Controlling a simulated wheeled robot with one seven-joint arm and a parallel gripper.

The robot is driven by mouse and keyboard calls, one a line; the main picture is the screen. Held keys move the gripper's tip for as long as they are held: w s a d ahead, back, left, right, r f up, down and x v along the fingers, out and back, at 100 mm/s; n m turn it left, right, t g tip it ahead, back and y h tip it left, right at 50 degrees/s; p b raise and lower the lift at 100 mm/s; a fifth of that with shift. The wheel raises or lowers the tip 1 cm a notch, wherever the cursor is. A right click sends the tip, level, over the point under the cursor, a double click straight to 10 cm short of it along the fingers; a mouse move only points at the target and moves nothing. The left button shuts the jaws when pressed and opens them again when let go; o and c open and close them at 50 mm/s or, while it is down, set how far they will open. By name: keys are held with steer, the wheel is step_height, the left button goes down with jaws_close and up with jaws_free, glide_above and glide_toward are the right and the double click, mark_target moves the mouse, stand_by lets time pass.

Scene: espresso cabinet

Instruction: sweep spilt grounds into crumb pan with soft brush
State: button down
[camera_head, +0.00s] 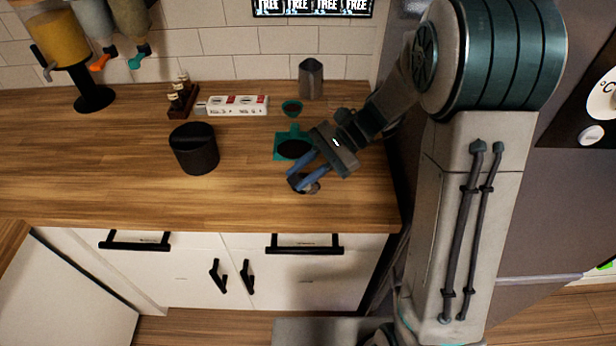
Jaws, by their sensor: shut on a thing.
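My gripper (304,178) reaches in from the right, low over the right part of the wooden counter, with its blue fingers pointing down and left. It is shut on a small brown and grey thing (312,188), which looks like the soft brush; the fingers hide much of it. I cannot tell whether its bristles touch the counter. A teal pan with a dark round area (282,137), likely the crumb pan, lies just behind the fingers, partly covered by the gripper. Spilt grounds cannot be made out separately from the dark area.
A black bin (194,150) stands left of the pan. Dispensers (62,45) stand at the back left. The counter's front left is clear.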

steer(key=shift+w+a+p, duration=1.3)
steer(key=shift+w+a, duration=1.2)
steer(key=shift+w, duration=3.9)
steer(key=shift+r+p, duration=1.8)
steer(key=shift+r, duration=1.05)
